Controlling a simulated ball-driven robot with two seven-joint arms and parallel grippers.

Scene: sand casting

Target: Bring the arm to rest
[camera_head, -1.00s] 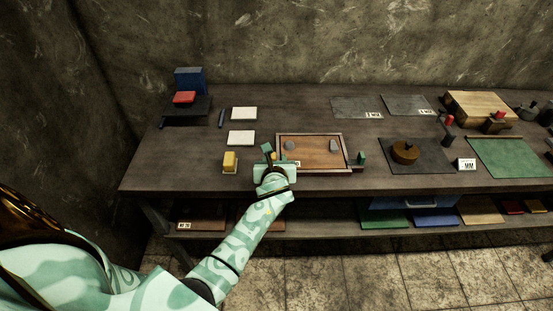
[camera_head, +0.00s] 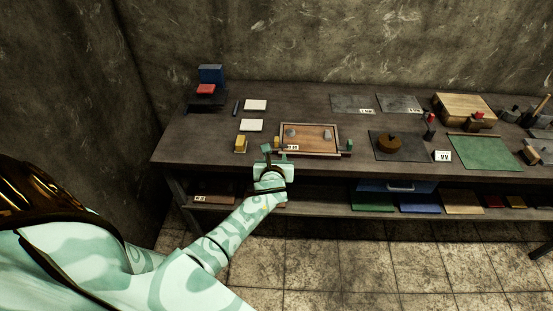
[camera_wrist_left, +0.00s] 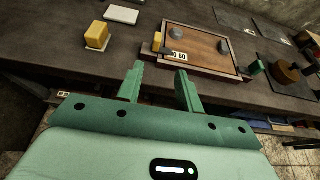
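My left gripper (camera_head: 271,153) is at the front edge of the bench, just in front of the wooden tray (camera_head: 310,154). In the left wrist view its two green fingers (camera_wrist_left: 160,70) stand apart with nothing between them. The tray holds two small grey pieces (camera_head: 291,133) and has a small yellow-brown piece (camera_wrist_left: 157,41) and a number label (camera_wrist_left: 178,57) at its near left. The gripper is apart from the tray. My right gripper does not show in either view.
A dark mat (camera_head: 385,155) with a round brown piece (camera_head: 390,143) is to the right. A lower shelf (camera_head: 335,204) runs beneath the bench (camera_head: 205,150).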

